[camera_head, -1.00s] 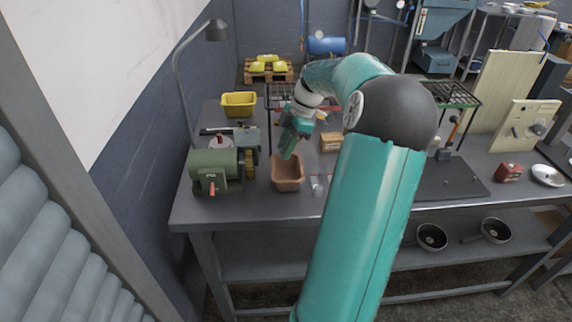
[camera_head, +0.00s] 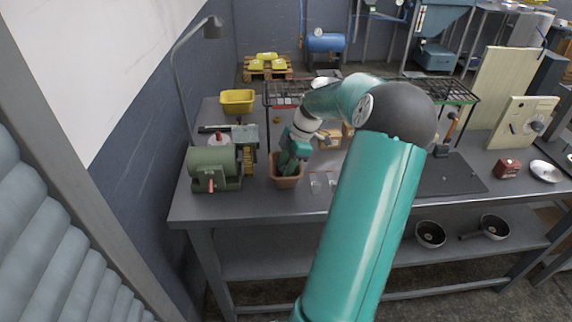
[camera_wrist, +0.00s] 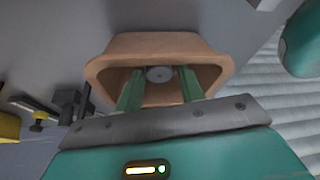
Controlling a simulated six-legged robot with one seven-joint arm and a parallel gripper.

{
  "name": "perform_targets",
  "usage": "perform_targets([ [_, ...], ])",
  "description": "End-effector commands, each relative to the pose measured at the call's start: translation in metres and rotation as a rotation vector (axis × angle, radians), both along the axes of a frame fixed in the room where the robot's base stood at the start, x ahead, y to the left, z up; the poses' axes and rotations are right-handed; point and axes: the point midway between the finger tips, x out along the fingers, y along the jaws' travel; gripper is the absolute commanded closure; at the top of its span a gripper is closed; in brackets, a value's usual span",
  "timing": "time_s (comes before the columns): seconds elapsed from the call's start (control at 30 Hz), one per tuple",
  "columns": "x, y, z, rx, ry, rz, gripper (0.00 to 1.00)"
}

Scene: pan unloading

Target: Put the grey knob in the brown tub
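The brown tub (camera_head: 286,183) stands on the workbench, right of the green grinder. My gripper (camera_head: 284,171) points down into the tub in the head view. In the wrist view both green fingers (camera_wrist: 160,78) reach inside the tub (camera_wrist: 117,43), one on each side. The grey knob (camera_wrist: 159,74) shows as a round disc between the fingertips, inside the tub's outline. The fingers stand apart, with the knob between their tips. I cannot tell whether they touch the knob or whether it rests on the tub's floor. The knob is hidden in the head view.
The green grinder (camera_head: 213,168) is close to the tub's left. A yellow bin (camera_head: 238,101) and a lamp (camera_head: 214,28) are behind it. A small cardboard box (camera_head: 330,138) and small clear items (camera_head: 316,181) lie to the right. The bench's front edge is just before the tub.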

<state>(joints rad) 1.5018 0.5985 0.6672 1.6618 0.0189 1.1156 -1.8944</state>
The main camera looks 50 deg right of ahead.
Motion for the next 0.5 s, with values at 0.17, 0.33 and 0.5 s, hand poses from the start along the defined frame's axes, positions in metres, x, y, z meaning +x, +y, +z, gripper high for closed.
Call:
perform_targets([
  [0.17,0.000,0.000,0.000,0.000,0.000,0.000,0.49],
  [0.33,0.000,0.000,0.001,-0.001,-0.001,0.000,0.49],
  [0.5,-0.003,-0.005,0.014,-0.004,0.000,-0.002,0.49],
])
